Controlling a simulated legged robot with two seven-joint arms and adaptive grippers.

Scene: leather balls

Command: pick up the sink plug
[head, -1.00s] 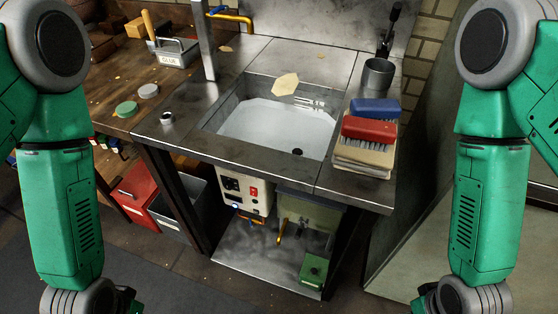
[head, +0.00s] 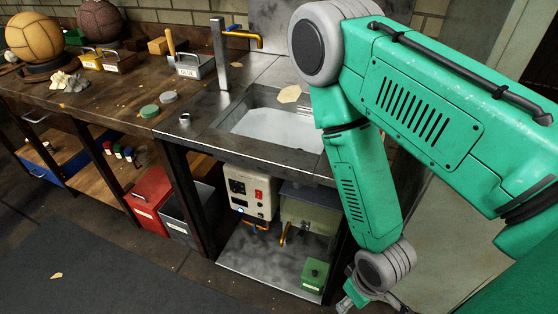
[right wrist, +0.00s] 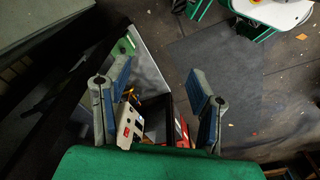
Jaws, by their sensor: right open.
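A small round metal piece (head: 185,118), which looks like the sink plug, stands on the counter left of the sink (head: 228,122). The sink holds pale water, and my right arm hides its right part in the head view. My right gripper (head: 358,296) hangs low in front of the sink cabinet, below counter height and well away from the plug. In the right wrist view my right gripper (right wrist: 160,80) is open with nothing between its fingers. My left gripper is out of view.
A tap (head: 220,55) rises behind the sink's left side. Two round tins (head: 150,111) lie left of the plug, and a glue box (head: 195,68) is behind. Under the counter are a red bin (head: 151,192) and a white control box (head: 247,193).

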